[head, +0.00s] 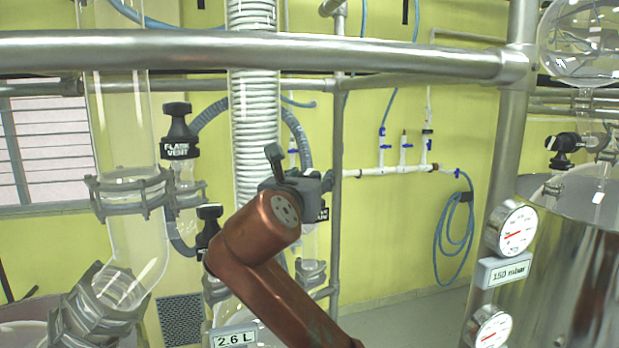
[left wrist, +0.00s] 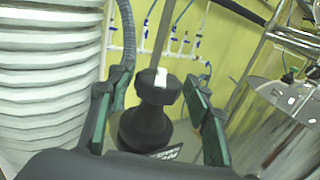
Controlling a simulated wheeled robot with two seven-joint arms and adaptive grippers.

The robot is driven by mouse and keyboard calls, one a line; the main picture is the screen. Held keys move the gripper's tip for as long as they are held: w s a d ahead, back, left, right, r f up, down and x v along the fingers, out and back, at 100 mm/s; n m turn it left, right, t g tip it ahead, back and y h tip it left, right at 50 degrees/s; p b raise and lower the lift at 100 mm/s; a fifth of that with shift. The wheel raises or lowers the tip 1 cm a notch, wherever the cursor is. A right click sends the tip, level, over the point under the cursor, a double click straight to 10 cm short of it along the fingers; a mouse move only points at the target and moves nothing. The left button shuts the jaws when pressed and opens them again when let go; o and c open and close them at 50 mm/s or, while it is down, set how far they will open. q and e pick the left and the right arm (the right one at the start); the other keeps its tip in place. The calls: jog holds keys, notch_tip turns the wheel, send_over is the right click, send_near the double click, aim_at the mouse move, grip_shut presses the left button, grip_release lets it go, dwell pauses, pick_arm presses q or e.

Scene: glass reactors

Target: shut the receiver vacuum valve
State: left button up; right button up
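My left gripper (head: 290,178) is in front of the coiled glass column in the head view. In the left wrist view its fingers (left wrist: 158,118) are open, with green pads, one on each side of a black valve. This valve (left wrist: 152,125) has a round knob (left wrist: 158,86) with a white mark on top and a label at its base, unreadable here. Gaps show between the knob and both fingers. In the head view the gripper hides most of this valve; only a label edge (head: 323,214) shows beside it. My right gripper is not in view.
The flask vent valve (head: 178,140) and another black valve (head: 208,222) stand left of my arm. A steel rail (head: 250,48) crosses above. The white coil column (left wrist: 45,75) is close on the left in the wrist view. A steel vessel (head: 570,270) with gauges stands right.

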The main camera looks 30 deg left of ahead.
pick_arm(q)
jog(key=shift+n+g+y, duration=0.6)
jog(key=shift+n+y, duration=0.2)
jog(key=shift+y, duration=0.3)
jog(key=n+g+y, duration=0.2)
jog(key=y, duration=0.1)
jog(key=shift+n, duration=0.3)
jog(key=shift+a, duration=0.1)
